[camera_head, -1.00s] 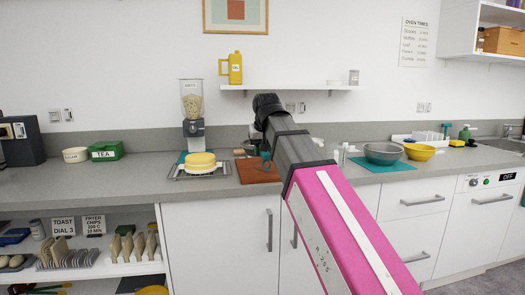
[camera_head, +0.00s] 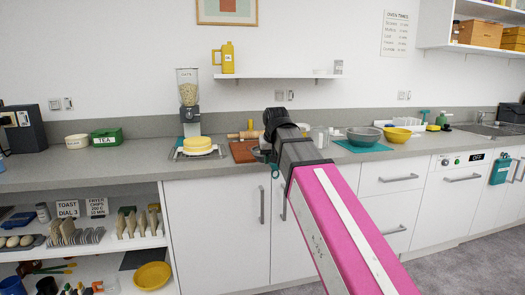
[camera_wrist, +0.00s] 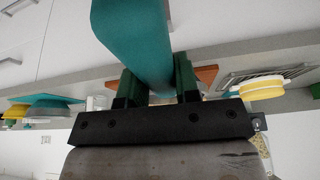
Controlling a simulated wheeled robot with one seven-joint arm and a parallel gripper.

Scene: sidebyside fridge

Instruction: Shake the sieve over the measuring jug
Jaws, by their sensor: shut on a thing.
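My gripper (camera_wrist: 157,85) is shut on a broad teal piece, probably the handle of the sieve (camera_wrist: 133,40). It rises past the top edge of the wrist view, and no mesh or bowl of a sieve shows. In the head view my arm hides most of the gripper; a bit of teal shows beside the wrist, in front of the counter edge. A clear container (camera_head: 320,138) stands on the counter just right of my wrist; it may be the measuring jug, but I cannot tell. It seems to show in the wrist view too (camera_wrist: 97,102).
A brown board (camera_head: 243,152) and a rolling pin (camera_head: 240,135) lie left of my wrist. A yellow round thing (camera_head: 198,145) sits on a rack by the oats dispenser (camera_head: 189,95). Grey (camera_head: 363,136) and yellow (camera_head: 397,135) bowls stand right.

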